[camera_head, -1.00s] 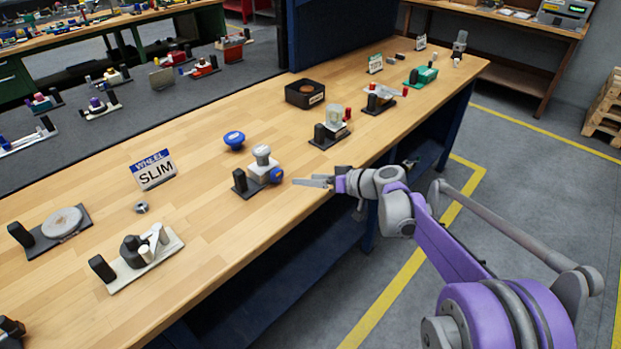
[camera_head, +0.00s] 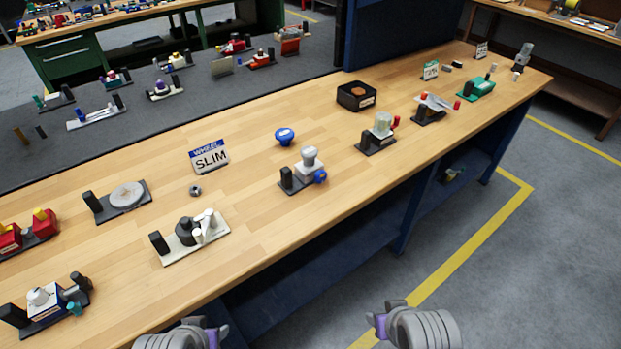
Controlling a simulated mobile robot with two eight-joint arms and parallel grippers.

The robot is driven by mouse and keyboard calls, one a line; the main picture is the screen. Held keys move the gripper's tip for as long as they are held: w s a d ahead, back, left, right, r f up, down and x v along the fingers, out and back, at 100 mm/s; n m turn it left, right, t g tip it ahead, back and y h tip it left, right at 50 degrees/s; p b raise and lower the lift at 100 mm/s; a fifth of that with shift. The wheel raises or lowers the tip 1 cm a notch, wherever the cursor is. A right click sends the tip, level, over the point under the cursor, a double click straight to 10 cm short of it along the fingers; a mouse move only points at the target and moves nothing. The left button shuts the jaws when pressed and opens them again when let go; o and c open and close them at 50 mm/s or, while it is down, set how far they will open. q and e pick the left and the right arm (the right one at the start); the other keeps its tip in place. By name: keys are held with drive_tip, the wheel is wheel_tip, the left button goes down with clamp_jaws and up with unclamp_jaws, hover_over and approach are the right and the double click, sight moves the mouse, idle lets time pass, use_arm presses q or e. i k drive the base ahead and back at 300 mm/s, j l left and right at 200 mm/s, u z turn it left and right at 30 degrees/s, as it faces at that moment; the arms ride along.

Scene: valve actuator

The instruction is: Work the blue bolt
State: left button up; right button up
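Two blue parts could be the blue bolt, and I cannot tell for sure which it is. One is a small blue round knob (camera_head: 320,177) on the front right of a white valve unit (camera_head: 308,165) on a dark base with a black upright block. The other is a larger blue mushroom-shaped knob (camera_head: 284,137) standing apart on the wood behind that unit. Only grey and purple links of my two arms show at the bottom edge, well short of both parts. Neither gripper's fingers are in view.
The wooden workbench (camera_head: 250,232) carries several other units, including a grey-disc unit (camera_head: 127,195), a white-lever unit (camera_head: 190,237) and a black box (camera_head: 356,96).

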sight(320, 176)
drive_tip(key=l+u, duration=0.1)
drive_tip(key=u, duration=0.4)
drive_tip(key=i+l+u, duration=0.1)
drive_tip(key=u, duration=0.35)
drive_tip(key=l+u, duration=0.15)
drive_tip(key=u, duration=0.35)
drive_tip(key=l+u, duration=0.3)
drive_tip(key=k+l+u, duration=0.25)
drive_tip(key=l+u, duration=0.3)
drive_tip(key=k+l+u, duration=0.15)
drive_tip(key=l, duration=0.2)
drive_tip(key=k+l+u, duration=0.15)
drive_tip(key=l, duration=0.25)
drive_tip(key=k+l+u, duration=0.15)
drive_tip(key=k+l, duration=0.35)
drive_tip(key=l, duration=0.2)
drive_tip(key=k+l, duration=0.4)
drive_tip(key=l, duration=0.15)
drive_tip(key=k+l+u, duration=0.1)
drive_tip(key=k+l, duration=0.25)
drive_tip(key=l, duration=0.2)
